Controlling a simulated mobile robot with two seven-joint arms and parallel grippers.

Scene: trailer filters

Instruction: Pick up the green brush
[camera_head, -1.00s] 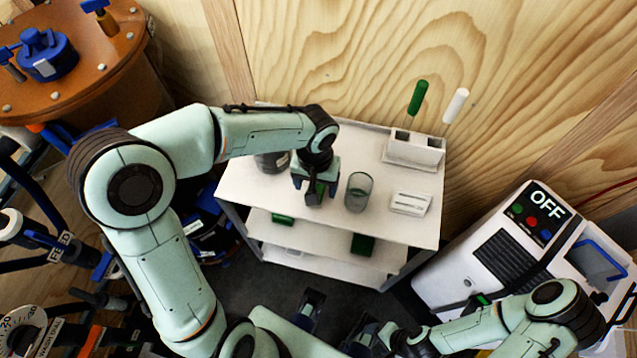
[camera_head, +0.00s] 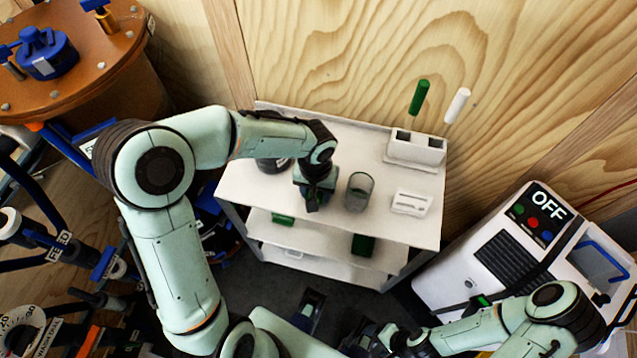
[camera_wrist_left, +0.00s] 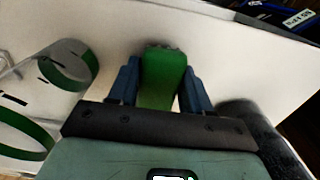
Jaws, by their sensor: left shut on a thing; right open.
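A green block-shaped thing, which I take to be the green brush (camera_wrist_left: 162,80), stands between the two blue fingers of my left gripper (camera_wrist_left: 160,92) in the left wrist view. The fingers are shut on it, over the white cart top. In the head view my left gripper (camera_head: 313,200) points down at the cart's top shelf (camera_head: 250,195) and hides the brush. I cannot tell whether the brush touches the shelf. My right gripper (camera_head: 337,320) is open and empty at the bottom, in front of the cart.
A clear glass (camera_head: 358,192) stands close right of my left gripper, and a dark jar (camera_head: 272,164) close left. A white block (camera_head: 411,203) lies at the right.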

